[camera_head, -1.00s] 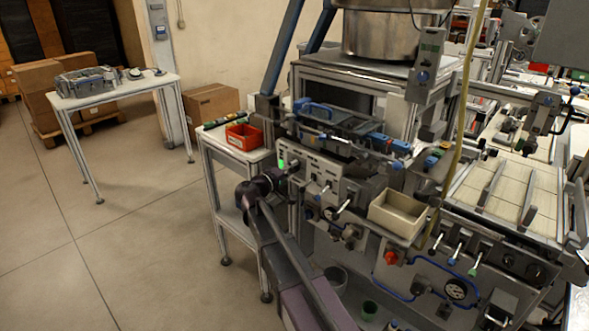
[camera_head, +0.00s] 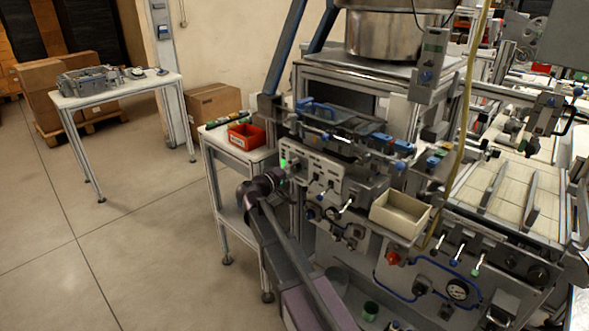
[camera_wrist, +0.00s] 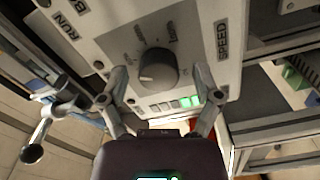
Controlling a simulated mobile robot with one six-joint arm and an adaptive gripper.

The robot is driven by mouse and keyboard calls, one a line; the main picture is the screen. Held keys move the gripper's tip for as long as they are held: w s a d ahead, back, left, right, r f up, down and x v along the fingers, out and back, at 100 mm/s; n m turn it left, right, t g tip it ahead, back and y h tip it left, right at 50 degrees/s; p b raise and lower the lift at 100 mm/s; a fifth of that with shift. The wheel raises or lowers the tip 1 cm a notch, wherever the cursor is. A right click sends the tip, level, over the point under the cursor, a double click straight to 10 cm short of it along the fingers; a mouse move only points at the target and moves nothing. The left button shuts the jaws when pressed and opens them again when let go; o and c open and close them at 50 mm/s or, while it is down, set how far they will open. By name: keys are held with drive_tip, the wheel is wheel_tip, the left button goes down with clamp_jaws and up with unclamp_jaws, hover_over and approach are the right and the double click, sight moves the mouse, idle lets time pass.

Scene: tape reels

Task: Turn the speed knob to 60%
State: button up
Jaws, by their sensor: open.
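The speed knob (camera_wrist: 158,68) is a dark round knob on a light grey panel (camera_wrist: 190,22), beside the printed word SPEED in the wrist view. A pale mark shows on the knob's lower-left part in that view; the scale print around it is too blurred to read. My gripper (camera_wrist: 160,76) is open, with one finger on each side of the knob and visible gaps between. Whether the fingertips reach down around it, I cannot tell. A row of small segments, some lit green (camera_wrist: 190,101), lies below the knob. In the head view my wrist hides the knob.
A lever with a dark ball end (camera_wrist: 32,153) stands out left of my gripper in the wrist view. Open floor lies left.

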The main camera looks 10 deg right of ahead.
drive_tip(key=v, duration=1.2)
idle(0.3)
drive_tip(key=s+d+f+m+g+y, duration=0.2)
drive_tip(key=s+d+f+g+y, duration=0.2)
drive_tip(key=s+d+f+g, duration=0.5)
drive_tip(key=s+d+f+m+g+y, duration=0.2)
drive_tip(key=s+f+y, duration=0.8)
drive_tip(key=s, duration=0.3)
wheel_tip(320, 180, up, 14)
drive_tip(key=p, duration=1.3)
drive_tip(key=shift+a+y+p, duration=0.2)
drive_tip(key=shift+y+p, duration=0.1)
drive_tip(key=shift+p, duration=0.1)
drive_tip(key=shift+d+r, duration=0.1)
